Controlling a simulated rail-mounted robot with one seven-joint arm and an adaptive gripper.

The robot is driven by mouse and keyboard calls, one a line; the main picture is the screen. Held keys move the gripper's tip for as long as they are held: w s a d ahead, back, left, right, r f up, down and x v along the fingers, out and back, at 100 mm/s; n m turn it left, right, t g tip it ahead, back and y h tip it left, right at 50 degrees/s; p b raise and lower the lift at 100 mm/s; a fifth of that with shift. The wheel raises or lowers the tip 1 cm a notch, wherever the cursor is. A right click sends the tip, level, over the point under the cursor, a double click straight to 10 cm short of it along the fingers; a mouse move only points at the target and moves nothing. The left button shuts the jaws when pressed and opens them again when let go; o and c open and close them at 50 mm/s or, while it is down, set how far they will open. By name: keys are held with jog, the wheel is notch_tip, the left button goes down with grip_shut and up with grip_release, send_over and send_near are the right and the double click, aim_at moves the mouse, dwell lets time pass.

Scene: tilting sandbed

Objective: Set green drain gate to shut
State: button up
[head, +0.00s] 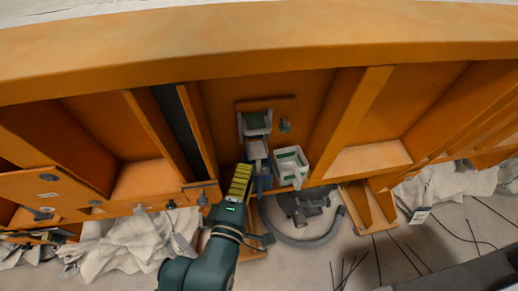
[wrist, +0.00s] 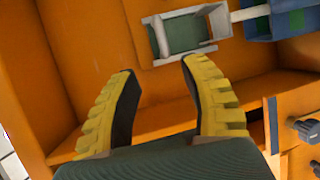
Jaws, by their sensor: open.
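The green drain gate (head: 257,122) appears as a green panel in a pale grey frame on the orange wall in the head view. In the wrist view the gate (wrist: 186,36) is just beyond the fingertips, at upper centre. Whether it stands open or shut is unclear. A pale chute (head: 257,152) runs down from it in the head view. My gripper (head: 243,170) is below and slightly left of the gate, beside the chute. In the wrist view its two yellow fingers (wrist: 160,70) are spread apart with nothing between them.
A white box with green inside (head: 291,165) is right of the chute. A blue box with green (wrist: 290,18) and a pale rod show at the wrist view's upper right. Orange ribs (head: 352,112) flank the bay. A dark vacuum-like machine with hose (head: 302,206) lies below.

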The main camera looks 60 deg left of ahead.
aim_at(259, 130)
jog(key=x, duration=1.6)
jog(key=shift+a, duration=0.35)
grip_shut()
